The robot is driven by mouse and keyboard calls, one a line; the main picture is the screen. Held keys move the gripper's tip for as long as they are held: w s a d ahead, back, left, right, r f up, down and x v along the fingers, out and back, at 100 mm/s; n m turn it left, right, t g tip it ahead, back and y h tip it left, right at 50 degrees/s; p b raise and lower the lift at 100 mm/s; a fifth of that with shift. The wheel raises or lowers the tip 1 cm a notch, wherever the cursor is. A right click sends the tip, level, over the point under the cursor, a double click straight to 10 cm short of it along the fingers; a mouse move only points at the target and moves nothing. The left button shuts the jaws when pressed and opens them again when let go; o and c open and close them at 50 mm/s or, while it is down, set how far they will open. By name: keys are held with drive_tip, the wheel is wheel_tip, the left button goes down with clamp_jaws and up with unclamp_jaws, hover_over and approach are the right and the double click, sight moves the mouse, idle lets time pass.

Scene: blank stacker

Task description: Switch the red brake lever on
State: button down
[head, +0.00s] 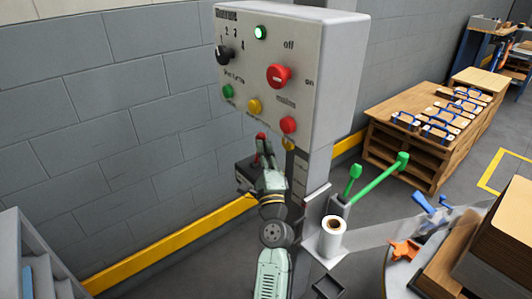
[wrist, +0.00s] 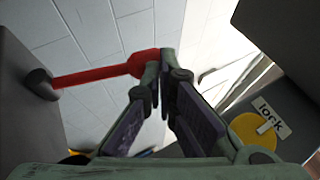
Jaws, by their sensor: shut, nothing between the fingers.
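The red brake lever (wrist: 95,74) runs across the left of the wrist view, from a dark round pivot on a grey box to a thicker red knob. In the head view its red tip (head: 261,136) shows just above my gripper (head: 265,160), below the control panel. In the wrist view my gripper (wrist: 166,68) is shut and empty. Its fingertips are at the knob end of the lever and partly cover it; whether they touch cannot be told. In the head view my gripper hides most of the lever.
The grey control panel (head: 255,95) with several buttons and knobs is above my gripper. A yellow knob (wrist: 250,132) labelled "lock" is at the right of the wrist view. Two green levers (head: 375,178) and a white roll (head: 332,238) are to the right. A block wall is behind.

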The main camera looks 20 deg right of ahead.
drive_tip(key=w+a+r, duration=0.1)
drive_tip(key=w+a, duration=0.1)
drive_tip(key=w, duration=0.5)
drive_tip(key=shift+w+a+r, duration=0.2)
drive_tip(key=shift+a+r, duration=0.15)
drive_tip(key=shift+r, duration=0.05)
drive_tip(key=shift+s+r, duration=0.1)
idle(0.6)
